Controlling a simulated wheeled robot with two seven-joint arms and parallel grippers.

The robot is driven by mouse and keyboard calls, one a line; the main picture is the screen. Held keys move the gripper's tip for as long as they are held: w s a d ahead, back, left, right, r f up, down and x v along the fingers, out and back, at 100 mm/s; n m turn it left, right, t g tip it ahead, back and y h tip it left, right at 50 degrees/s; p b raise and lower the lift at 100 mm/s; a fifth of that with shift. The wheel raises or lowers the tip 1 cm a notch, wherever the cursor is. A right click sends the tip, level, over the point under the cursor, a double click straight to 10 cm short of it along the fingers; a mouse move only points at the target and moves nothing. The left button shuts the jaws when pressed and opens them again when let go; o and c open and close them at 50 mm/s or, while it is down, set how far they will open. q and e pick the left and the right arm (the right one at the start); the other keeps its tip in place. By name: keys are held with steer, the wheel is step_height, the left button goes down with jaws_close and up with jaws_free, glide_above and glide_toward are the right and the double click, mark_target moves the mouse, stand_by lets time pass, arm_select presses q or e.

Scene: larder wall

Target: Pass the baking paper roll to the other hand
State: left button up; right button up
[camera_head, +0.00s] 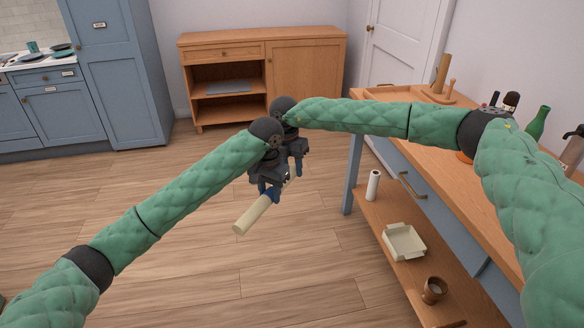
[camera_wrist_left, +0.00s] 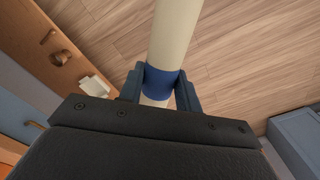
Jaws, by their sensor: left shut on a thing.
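The baking paper roll (camera_head: 251,214) is a long cream tube held in the air above the floor, slanting from lower left to upper right in the head view. My left gripper (camera_head: 269,191) is shut on it. In the left wrist view, the left fingers (camera_wrist_left: 160,88) close around a blue band on the roll (camera_wrist_left: 174,32), and one end runs out of the top of the picture. My right gripper (camera_head: 297,170) is close beside the left one, at the roll's upper right end. Its fingers are mostly hidden, so I cannot tell whether they grip the roll.
A wooden counter (camera_head: 440,140) stands at the right, its lower shelf holding a white paper roll (camera_head: 373,185), a cream tray (camera_head: 388,244) and a brown cup (camera_head: 434,290). A wooden cabinet (camera_head: 305,68) stands at the back. The floor below the grippers is clear.

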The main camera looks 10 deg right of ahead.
mark_target(270, 191)
arm_select(q)
steer(key=o, duration=1.1)
steer(key=shift+o, duration=0.2)
step_height(270, 191, up, 12)
steer(key=w+a+f+n+t, duration=0.4)
steer(key=w+a+f, duration=0.25)
steer(key=f, duration=0.45)
steer(key=s+a+f+n+t, duration=0.1)
steer(key=s+a+f, duration=0.2)
steer(key=a+f, duration=0.25)
steer(key=s+a+f+n+t, duration=0.1)
steer(key=s+a+f, duration=0.25)
steer(key=f, duration=0.35)
steer(key=s+f+g+h, duration=0.1)
steer(key=s+f, duration=0.4)
steer(key=s, duration=0.5)
steer(key=s+f+g, duration=0.1)
steer(key=s+f, duration=0.4)
steer(key=s, duration=0.6)
steer(key=s+a+f+g, duration=0.1)
steer(key=s+a, duration=0.1)
steer(key=s, duration=0.9)
steer(key=s+a, duration=0.1)
steer(key=s, duration=1)
steer(key=shift+s+a+f+g+h, duration=0.35)
steer(key=shift+s+g+h, duration=0.05)
